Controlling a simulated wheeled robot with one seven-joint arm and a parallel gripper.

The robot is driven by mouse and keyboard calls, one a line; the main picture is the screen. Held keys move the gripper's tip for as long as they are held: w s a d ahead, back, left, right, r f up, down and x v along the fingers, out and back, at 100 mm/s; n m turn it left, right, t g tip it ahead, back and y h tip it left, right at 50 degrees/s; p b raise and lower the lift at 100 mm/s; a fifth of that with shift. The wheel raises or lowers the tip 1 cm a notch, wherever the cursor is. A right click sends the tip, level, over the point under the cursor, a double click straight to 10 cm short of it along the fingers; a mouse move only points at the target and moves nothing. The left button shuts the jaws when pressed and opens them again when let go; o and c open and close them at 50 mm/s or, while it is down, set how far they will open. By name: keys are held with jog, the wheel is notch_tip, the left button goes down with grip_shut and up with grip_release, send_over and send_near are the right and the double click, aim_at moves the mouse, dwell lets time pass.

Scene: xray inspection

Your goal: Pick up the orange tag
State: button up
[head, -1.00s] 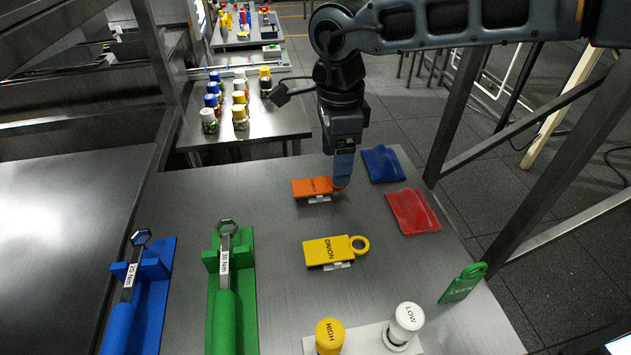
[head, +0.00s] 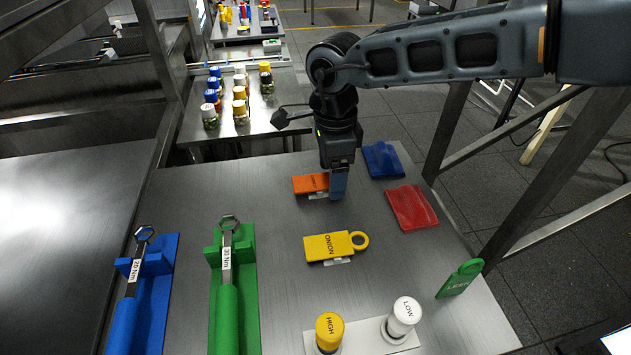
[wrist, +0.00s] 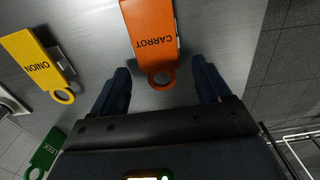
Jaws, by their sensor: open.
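The orange tag (head: 311,184), lettered CARROT, rests near the far edge of the metal table on a small white holder. In the wrist view the orange tag (wrist: 151,45) has its ring end pointing toward my gripper. My gripper (head: 338,196) is low over the table at the right end of the tag and hides its ring in the head view. In the wrist view my gripper (wrist: 163,80) is open, with one finger on each side of the ring and a gap to both.
A yellow ONION tag (head: 327,246) lies nearer the front, and a green LEEK tag (head: 461,279) at the right edge. Blue (head: 382,160) and red (head: 412,207) packets lie right of my gripper. Blue (head: 140,320) and green (head: 235,320) wrench holders stand at left.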

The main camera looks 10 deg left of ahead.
jog(key=shift+f, duration=0.1)
jog(key=shift+c, duration=0.3)
grip_shut()
dwell(0.5)
